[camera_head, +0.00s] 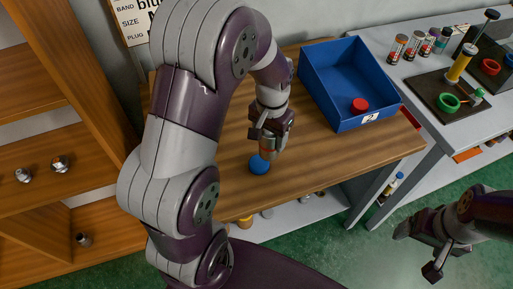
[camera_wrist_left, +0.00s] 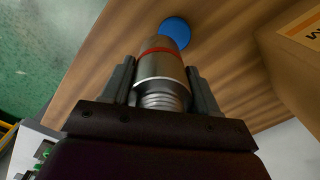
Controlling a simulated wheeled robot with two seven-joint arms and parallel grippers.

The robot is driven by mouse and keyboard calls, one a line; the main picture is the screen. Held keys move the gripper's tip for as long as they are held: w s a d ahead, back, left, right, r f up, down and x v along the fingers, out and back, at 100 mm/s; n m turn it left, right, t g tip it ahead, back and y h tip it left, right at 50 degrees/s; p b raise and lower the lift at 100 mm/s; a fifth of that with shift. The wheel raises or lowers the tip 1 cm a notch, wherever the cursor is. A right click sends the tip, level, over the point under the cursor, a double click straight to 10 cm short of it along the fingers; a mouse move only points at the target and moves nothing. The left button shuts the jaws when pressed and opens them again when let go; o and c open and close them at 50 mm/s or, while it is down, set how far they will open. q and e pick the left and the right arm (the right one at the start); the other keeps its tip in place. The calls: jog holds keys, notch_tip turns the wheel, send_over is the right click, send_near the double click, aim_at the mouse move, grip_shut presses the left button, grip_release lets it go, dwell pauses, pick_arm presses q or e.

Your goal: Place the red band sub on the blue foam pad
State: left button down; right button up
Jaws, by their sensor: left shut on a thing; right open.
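The red band sub (camera_wrist_left: 162,66) is a metal cylinder with a red stripe and a threaded end. My left gripper (camera_head: 269,130) is shut on it. In the head view the sub (camera_head: 268,151) points down over the wooden table. A round blue piece (camera_head: 259,164) lies at its lower end; it also shows past the sub in the left wrist view (camera_wrist_left: 176,29). I cannot tell if it is the foam pad, or whether the sub touches it. My right gripper (camera_head: 437,252) is open and empty, over the green floor.
A blue bin (camera_head: 324,102) with a red round piece (camera_head: 360,105) stands on the table's right. Wooden shelves (camera_head: 40,160) stand at left. A cardboard box (camera_wrist_left: 292,60) is near the left gripper.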

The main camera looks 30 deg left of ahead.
pick_arm(q)
jog(key=shift+s+a+f, duration=0.25)
jog(key=shift+a+f, duration=0.1)
jog(key=shift+a, duration=0.3)
jog(key=shift+s+a+f, duration=0.25)
jog(key=shift+a+f, duration=0.05)
jog(key=shift+a, duration=0.3)
notch_tip(320, 180, down, 4)
jog(key=shift+w+f, duration=0.15)
jog(key=shift+c, duration=1.4)
grip_release()
jog(key=shift+f, duration=0.1)
